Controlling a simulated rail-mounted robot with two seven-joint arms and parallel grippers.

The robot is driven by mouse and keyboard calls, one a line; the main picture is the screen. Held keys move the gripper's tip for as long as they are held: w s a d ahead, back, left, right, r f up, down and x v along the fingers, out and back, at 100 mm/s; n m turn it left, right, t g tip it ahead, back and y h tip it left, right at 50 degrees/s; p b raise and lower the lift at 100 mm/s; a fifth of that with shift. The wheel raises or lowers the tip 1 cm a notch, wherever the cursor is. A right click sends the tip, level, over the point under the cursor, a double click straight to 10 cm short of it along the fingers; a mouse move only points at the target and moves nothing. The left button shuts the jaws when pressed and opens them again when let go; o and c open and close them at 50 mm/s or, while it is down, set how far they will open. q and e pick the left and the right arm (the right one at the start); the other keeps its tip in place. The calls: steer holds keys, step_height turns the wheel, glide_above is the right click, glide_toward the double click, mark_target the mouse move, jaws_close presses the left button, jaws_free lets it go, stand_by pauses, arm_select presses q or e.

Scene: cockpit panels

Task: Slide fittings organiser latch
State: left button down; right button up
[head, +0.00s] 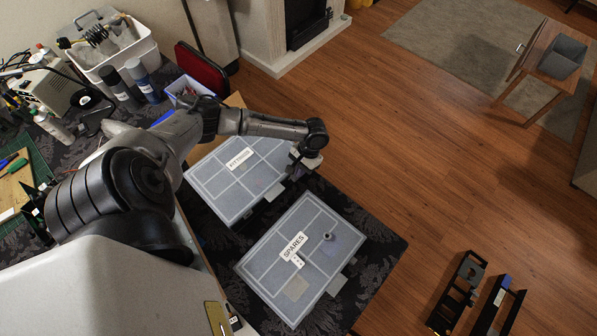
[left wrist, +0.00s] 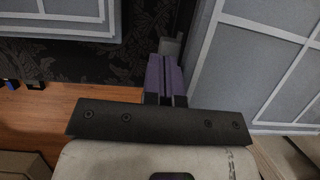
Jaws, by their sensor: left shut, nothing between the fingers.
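The fittings organiser (head: 222,193) is a flat grey case with pale dividing ribs and a FITTINGS label. It lies on the dark patterned table cover. My left gripper (head: 297,173) is at its right edge, shut and empty. In the left wrist view the purple-grey fingers (left wrist: 166,78) are together, beside the edge of the large grey case on the right (left wrist: 235,70), which appears to be this organiser. A small grey tab (left wrist: 171,48), probably the latch, shows just beyond the fingertips; contact cannot be told. Another tab (head: 274,192) sticks out along the organiser's front edge.
The spares organiser (head: 265,262) lies in front, with a small round knob (head: 328,237) on it and a tab (head: 335,285) at its edge. A dark cloth gap separates the cases. Bottles (head: 142,80) and a white tool bin (head: 110,45) stand behind. Wooden floor lies right.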

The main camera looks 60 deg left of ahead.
arm_select(q)
steer(key=w+a+r+b, duration=0.3)
steer(key=w+r+b, duration=0.1)
steer(key=w+r, duration=0.5)
steer(key=s+d+f, duration=0.2)
steer(key=s+f, duration=0.5)
steer(key=f, duration=0.2)
steer(key=shift+s+d+f, duration=0.15)
steer(key=shift+s+d, duration=0.2)
arm_select(e)
steer(key=shift+s+x, duration=0.2)
steer(key=shift+x, duration=0.7)
steer(key=shift+s+x, duration=0.15)
steer(key=shift+x, duration=0.75)
steer(key=shift+f, duration=0.15)
